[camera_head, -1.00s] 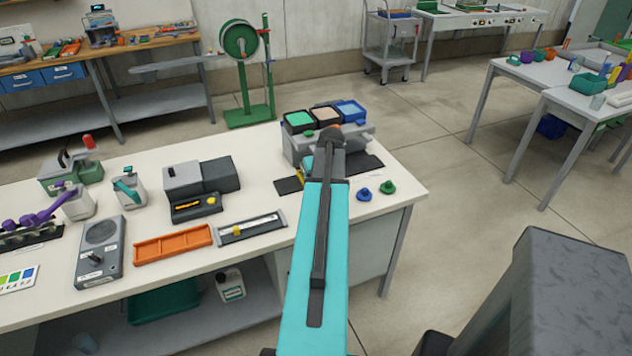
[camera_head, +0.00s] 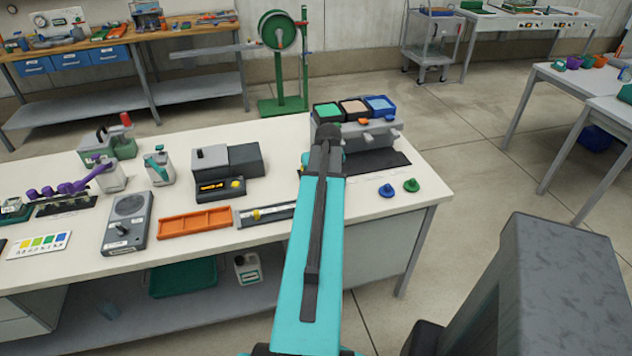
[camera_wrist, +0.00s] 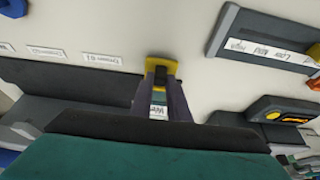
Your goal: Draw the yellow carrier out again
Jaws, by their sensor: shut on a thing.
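The yellow carrier (camera_wrist: 162,65) shows in the wrist view as a yellow end piece at my fingertips, with a white label and a teal patch behind it, partly between the fingers. My gripper (camera_wrist: 160,78) has its dark purple fingers shut on it, above the white bench. The black mat (camera_wrist: 70,80) lies beside it and runs toward the grey hopper unit. In the head view my teal arm covers the carrier and my gripper. The grey hopper unit (camera_head: 372,136) has green, beige and blue bins on top and stands right behind my arm's end.
On the bench are a grey slide gauge (camera_head: 277,215), an orange tray (camera_head: 195,221), a dark device with a yellow knob (camera_head: 228,170), and green (camera_head: 411,185) and blue (camera_head: 386,190) knobs. The bench's right end near the knobs is mostly clear.

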